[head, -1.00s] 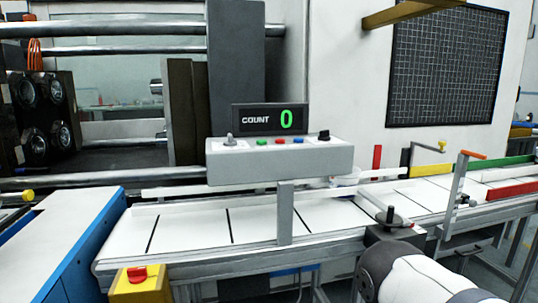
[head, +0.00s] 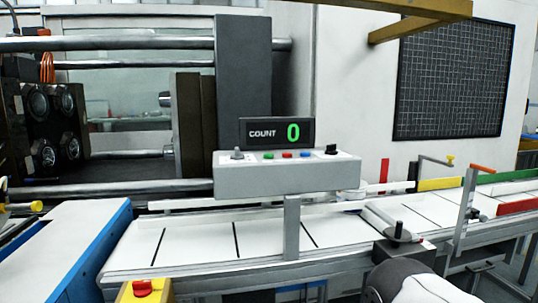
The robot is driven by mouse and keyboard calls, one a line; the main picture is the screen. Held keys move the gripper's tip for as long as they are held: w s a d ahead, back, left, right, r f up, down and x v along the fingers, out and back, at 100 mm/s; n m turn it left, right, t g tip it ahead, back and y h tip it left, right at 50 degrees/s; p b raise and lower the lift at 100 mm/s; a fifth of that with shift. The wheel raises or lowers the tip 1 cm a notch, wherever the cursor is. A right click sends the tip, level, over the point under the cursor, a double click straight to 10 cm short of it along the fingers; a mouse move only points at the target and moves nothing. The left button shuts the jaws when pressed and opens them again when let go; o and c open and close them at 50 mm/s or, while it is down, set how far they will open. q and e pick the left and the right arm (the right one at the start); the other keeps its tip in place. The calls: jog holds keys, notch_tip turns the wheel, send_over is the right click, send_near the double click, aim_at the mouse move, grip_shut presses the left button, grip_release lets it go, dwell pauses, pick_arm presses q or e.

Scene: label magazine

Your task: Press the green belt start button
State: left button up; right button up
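The green belt start button (head: 269,155) sits on top of a grey control box (head: 287,179), left of a red button (head: 287,155) and a blue button (head: 305,154). The box stands on a post over the white conveyor belt (head: 190,242). A black display (head: 277,133) behind the buttons reads COUNT 0 in the head view. Part of my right arm shows at the bottom right, but its gripper is not in the picture. My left gripper is not in the picture either.
A yellow box with a red button (head: 143,288) stands at the belt's front left. A black hand crank (head: 398,231) sits at the belt's front edge. A yellow beam (head: 420,28) hangs at the upper right. The space in front of the control box is clear.

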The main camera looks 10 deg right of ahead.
grip_shut()
dwell(1.2)
